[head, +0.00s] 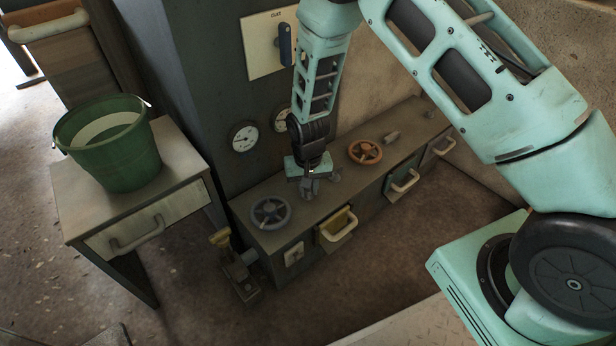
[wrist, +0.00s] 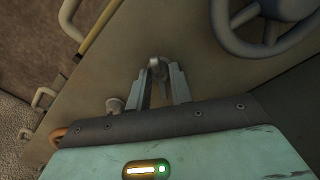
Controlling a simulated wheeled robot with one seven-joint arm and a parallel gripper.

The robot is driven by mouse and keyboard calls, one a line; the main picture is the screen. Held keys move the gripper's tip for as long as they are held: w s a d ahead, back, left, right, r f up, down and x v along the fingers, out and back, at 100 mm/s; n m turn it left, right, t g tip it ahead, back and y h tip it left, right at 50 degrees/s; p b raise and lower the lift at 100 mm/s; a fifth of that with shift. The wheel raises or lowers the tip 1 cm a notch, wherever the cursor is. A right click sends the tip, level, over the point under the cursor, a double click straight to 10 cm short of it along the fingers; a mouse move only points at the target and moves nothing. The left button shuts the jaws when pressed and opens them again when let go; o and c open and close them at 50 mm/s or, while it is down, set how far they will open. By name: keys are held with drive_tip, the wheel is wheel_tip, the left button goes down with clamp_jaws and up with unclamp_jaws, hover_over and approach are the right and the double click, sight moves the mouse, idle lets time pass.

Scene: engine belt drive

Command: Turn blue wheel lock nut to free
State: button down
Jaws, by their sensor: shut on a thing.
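The blue wheel (head: 270,212) is a grey-blue spoked handwheel on the left end of the bench top; part of it shows at the top right of the wrist view (wrist: 262,47). My gripper (head: 311,189) points down at the bench top, just right of this wheel. In the wrist view its two fingers are closed around a small grey metal piece (wrist: 156,63), which looks like the blue wheel's lock nut. The fingers hide much of it, so its turn angle is unclear. A similar small grey knob (wrist: 114,104) stands apart, left of the fingers.
An orange wheel (head: 364,151) sits further right on the bench (head: 298,213). Gauges (head: 244,137) are on the wall panel behind. A green bucket (head: 110,155) stands on a side table at left.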

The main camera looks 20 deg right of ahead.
sight(308, 192)
drive_tip(key=n+p, duration=0.3)
drive_tip(key=shift+r, duration=0.15)
drive_tip(key=shift+n+p, duration=0.85)
drive_tip(key=shift+n, duration=0.45)
drive_tip(key=c, duration=1.3)
unclamp_jaws()
drive_tip(key=shift+f, duration=0.2)
drive_tip(key=shift+o, duration=0.2)
wheel_tip(308, 192, up, 18)
drive_tip(key=p, duration=0.6)
drive_tip(key=shift+f, duration=0.25)
